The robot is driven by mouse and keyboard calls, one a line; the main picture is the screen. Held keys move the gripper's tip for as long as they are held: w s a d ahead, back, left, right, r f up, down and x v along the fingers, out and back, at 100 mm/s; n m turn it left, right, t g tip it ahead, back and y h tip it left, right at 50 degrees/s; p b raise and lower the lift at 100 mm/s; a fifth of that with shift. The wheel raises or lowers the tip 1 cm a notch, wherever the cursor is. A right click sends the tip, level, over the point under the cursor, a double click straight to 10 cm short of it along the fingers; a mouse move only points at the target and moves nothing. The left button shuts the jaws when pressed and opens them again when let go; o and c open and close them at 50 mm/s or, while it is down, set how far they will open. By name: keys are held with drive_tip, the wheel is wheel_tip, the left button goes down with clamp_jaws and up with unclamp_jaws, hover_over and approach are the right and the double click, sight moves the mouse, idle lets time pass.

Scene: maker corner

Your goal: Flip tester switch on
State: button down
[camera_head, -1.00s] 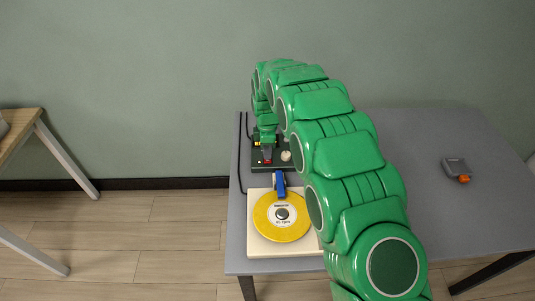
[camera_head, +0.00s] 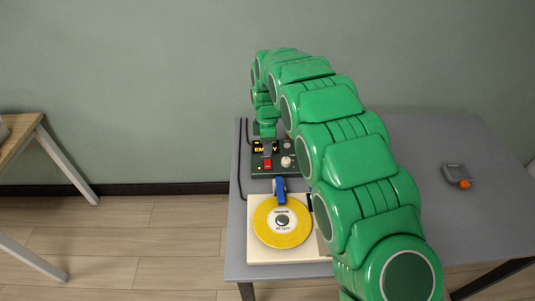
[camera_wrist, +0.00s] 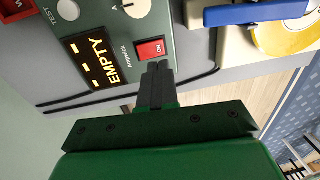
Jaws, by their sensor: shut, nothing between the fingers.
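The tester (camera_head: 260,172) is a dark green-grey box at the back left of the grey table. Its display (camera_head: 258,147) shows amber letters, partly hidden by my gripper; in the wrist view the display (camera_wrist: 96,62) reads EMPTY. My gripper (camera_head: 267,152) is shut and empty, pointing down over the tester. In the wrist view my fingertips (camera_wrist: 158,68) appear just below the switch; whether they touch it I cannot tell.
A cream turntable (camera_head: 258,255) with a yellow record (camera_head: 268,230) and blue arm (camera_head: 280,192) stands in front of the tester. A small grey device (camera_head: 456,172) lies at the right. The table's right half (camera_head: 430,135) is mostly clear.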

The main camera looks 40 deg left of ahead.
wheel_tip(320, 180, up, 9)
drive_tip(key=shift+s+d+f, duration=0.2)
drive_tip(key=shift+s+d, duration=0.15)
idle(0.4)
